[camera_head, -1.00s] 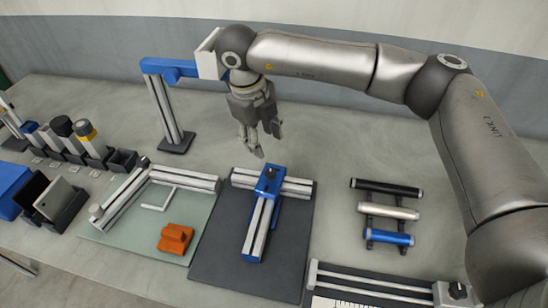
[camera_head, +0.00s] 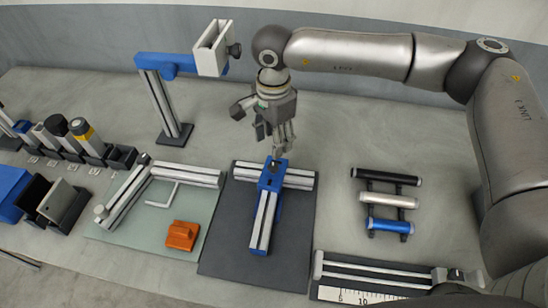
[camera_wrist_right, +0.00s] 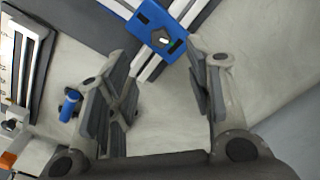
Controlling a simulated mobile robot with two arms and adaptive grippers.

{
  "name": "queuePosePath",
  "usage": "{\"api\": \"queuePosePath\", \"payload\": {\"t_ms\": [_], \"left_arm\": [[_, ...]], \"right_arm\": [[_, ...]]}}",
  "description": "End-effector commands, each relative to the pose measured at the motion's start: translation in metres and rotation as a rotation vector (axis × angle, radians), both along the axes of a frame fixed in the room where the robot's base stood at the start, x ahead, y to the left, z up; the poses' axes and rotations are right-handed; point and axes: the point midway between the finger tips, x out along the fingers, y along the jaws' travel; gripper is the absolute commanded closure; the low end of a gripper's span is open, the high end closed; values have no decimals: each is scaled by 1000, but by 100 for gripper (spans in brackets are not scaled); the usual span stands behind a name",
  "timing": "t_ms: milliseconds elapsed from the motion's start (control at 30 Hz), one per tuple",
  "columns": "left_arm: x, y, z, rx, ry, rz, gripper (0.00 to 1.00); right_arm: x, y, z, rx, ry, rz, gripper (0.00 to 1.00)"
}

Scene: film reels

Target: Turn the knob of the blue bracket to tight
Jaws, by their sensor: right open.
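The blue bracket (camera_head: 271,176) sits where two silver rails meet in a T on a dark mat (camera_head: 225,240). It also shows at the top of the right wrist view (camera_wrist_right: 148,22), with a small pale knob-like part (camera_wrist_right: 162,40) in a dark recess. My right gripper (camera_head: 276,145) points down just above the far end of the bracket. In the wrist view its fingers (camera_wrist_right: 160,90) are wide apart with nothing between them, and the bracket lies beyond the tips. Contact with the knob cannot be told. My left gripper is not in view.
A blue-armed post (camera_head: 165,95) with a white box (camera_head: 212,48) stands behind and left. A glass-like plate (camera_head: 150,222) with rails and an orange block (camera_head: 181,235) is at left. A rack of three bars (camera_head: 390,200) is at right. A ruled rail (camera_head: 370,280) is in front.

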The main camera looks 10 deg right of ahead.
Motion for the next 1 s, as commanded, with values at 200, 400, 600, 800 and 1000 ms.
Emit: {"api": "queuePosePath", "payload": {"t_ms": [200,400,600,800,1000], "left_arm": [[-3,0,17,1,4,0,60],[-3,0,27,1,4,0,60],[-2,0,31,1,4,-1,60],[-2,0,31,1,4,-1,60],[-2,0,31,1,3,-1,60]], "right_arm": [[-2,0,-38,-2,4,-1,52],[-1,0,-72,-2,2,-3,52],[0,0,-90,0,-1,-3,52],[0,0,-93,-1,0,-3,52],[0,0,-93,0,-1,-3,65]]}}
